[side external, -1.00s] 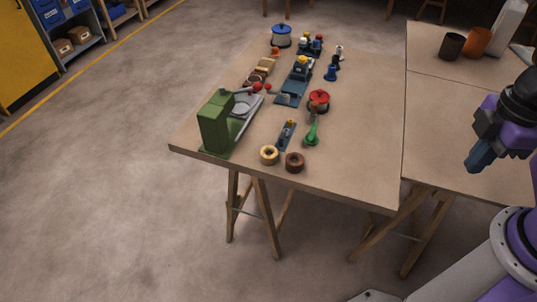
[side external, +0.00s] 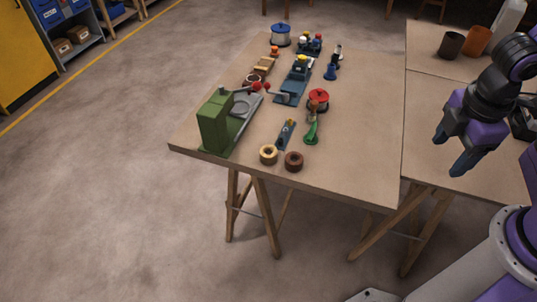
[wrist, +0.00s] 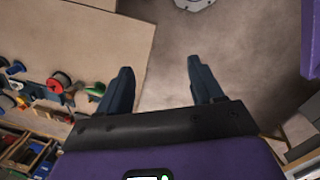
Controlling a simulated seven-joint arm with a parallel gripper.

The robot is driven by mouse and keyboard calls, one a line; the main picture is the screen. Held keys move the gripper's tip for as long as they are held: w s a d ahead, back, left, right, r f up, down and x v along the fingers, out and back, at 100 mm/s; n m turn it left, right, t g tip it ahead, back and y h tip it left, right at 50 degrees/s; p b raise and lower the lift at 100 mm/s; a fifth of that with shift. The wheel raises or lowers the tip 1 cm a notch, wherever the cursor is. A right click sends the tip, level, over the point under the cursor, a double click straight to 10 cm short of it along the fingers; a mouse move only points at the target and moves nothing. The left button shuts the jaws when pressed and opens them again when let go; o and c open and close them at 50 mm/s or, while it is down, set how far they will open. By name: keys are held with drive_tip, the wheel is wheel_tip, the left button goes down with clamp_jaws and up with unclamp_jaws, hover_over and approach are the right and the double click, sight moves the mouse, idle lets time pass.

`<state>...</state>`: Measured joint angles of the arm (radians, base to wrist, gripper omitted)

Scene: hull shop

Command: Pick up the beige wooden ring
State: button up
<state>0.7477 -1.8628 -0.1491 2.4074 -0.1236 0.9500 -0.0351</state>
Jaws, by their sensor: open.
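The beige wooden ring (side external: 268,154) lies flat near the front edge of the left table in the side view. A darker brown ring (side external: 294,161) lies just to its right, a small gap apart. My gripper (side external: 447,160) is open and empty, raised at the right of the side view, well to the right of the ring. In the wrist view its two fingers (wrist: 160,85) are spread apart with only floor between them. I cannot make out the beige ring in the wrist view.
A green machine (side external: 215,122) stands left of the ring. A small blue plane (side external: 286,134), a green-handled tool (side external: 311,130) and a red-topped spool (side external: 318,98) are behind it. Dark and orange cups (side external: 450,45) stand on the right table. The left table's right side is clear.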

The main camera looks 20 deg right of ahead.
drive_tip(key=w+a+f+n+t+h, duration=0.2)
drive_tip(key=w+a+f+n+h, duration=0.15)
drive_tip(key=w+a, duration=0.5)
drive_tip(key=w+a+f+n+t+h, duration=0.1)
drive_tip(key=w+a+f+n+t, duration=0.25)
drive_tip(key=w+a, duration=0.2)
drive_tip(key=w+a+f+n+t+h, duration=0.2)
drive_tip(key=w+a+f+n, duration=0.25)
drive_tip(key=a, duration=0.25)
drive_tip(key=n+t, duration=0.4)
drive_tip(key=n, duration=0.1)
approach(269, 150)
drive_tip(key=w+d, duration=0.1)
drive_tip(key=w+d+f+y, duration=0.1)
drive_tip(key=shift+w+d+m+g, duration=0.15)
drive_tip(key=shift+w+m+g, duration=0.1)
drive_tip(key=shift+w+g, duration=0.1)
drive_tip(key=shift+x, duration=2.6)
drive_tip(key=shift+w+r, duration=0.15)
drive_tip(key=c, duration=0.7)
